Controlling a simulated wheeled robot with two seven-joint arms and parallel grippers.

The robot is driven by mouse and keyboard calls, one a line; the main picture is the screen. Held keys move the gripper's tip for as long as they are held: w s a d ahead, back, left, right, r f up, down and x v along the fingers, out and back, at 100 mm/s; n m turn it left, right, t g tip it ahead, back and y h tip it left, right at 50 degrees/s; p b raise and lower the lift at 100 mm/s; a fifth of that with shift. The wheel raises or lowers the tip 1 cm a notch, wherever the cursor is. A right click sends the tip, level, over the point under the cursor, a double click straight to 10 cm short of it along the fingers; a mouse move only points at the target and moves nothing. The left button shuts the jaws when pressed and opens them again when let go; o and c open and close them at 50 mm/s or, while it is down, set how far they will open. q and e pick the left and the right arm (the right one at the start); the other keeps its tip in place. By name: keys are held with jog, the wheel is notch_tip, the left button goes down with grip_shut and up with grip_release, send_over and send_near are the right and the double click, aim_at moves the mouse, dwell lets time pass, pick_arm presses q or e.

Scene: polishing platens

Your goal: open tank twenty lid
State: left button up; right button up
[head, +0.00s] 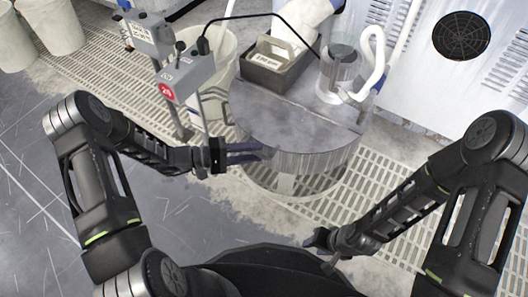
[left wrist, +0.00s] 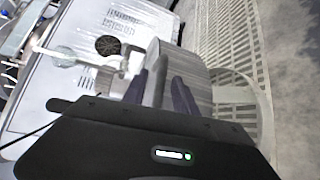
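A round tank (head: 330,172) stands in the middle of the head view. Its flat grey lid (head: 300,122) lies on top, with a seam across its back part. My left gripper (head: 262,152) is at the lid's left front edge. In the left wrist view its two fingers (left wrist: 160,88) stand apart, with the lid's edge between them; a firm hold does not show. My right gripper (head: 326,246) is low in front of the tank, apart from it; its finger gap is unclear.
A grey bin (head: 268,73) and a cylinder with a white hose (head: 374,58) stand on the tank's back part. A white bucket (head: 213,90) and posts are at its left. A white cabinet (head: 430,80) is behind at right. Slatted flooring surrounds the tank.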

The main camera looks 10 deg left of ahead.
pick_arm(q)
jog(key=x, duration=0.3)
jog(key=shift+w+d+b, duration=0.1)
jog(key=shift+d+b, duration=0.15)
jog(key=shift+b, duration=0.05)
jog(key=shift+c, duration=0.2)
grip_shut()
dwell(1.0)
